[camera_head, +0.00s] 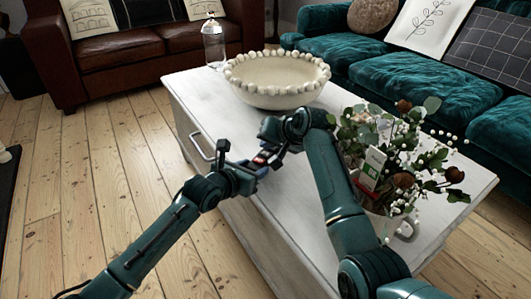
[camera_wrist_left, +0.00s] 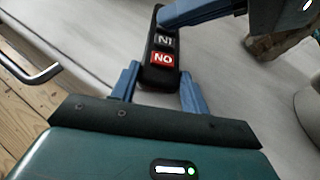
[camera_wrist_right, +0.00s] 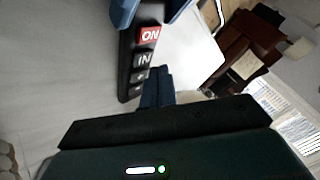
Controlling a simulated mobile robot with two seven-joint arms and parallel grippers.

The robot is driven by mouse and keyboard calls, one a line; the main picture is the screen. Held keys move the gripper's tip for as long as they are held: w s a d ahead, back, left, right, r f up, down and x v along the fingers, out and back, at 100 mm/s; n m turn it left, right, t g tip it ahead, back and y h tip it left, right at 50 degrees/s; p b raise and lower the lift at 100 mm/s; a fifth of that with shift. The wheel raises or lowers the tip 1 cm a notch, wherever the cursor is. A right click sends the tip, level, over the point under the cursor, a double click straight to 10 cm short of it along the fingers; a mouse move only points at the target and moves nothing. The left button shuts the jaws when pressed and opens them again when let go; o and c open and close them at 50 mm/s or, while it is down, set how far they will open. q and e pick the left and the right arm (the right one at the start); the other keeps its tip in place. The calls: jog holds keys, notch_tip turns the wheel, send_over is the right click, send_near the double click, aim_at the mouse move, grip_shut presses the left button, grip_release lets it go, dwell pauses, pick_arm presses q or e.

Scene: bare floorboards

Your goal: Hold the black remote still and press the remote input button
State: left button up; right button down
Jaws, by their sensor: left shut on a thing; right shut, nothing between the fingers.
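The black remote (camera_head: 262,158) is over the near left side of the white table in the head view. In the left wrist view the remote (camera_wrist_left: 159,75) shows a red ON button (camera_wrist_left: 163,58) and a grey IN button (camera_wrist_left: 164,41). My left gripper (camera_head: 250,163) is shut on the remote, one finger on each side of its ON end. My right gripper (camera_wrist_right: 158,80) is shut and empty, its fingertips close beside the remote's lower buttons (camera_wrist_right: 138,76). I cannot tell whether they touch. In the left wrist view, the right fingers partly cover the remote's far end.
The white table (camera_head: 200,95) carries a beaded bowl (camera_head: 277,95), a glass jar (camera_head: 213,45) and a flower arrangement (camera_head: 400,150) with a small card (camera_head: 372,168), close to my right arm. A brown sofa (camera_head: 120,47) and teal sofa (camera_head: 420,80) stand behind.

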aim_at(268, 155)
jog(key=shift+f, duration=0.45)
jog(key=shift+f, duration=0.45)
dwell(0.7)
dwell(0.3)
jog(key=shift+r, duration=0.9)
jog(key=shift+r, duration=2.5)
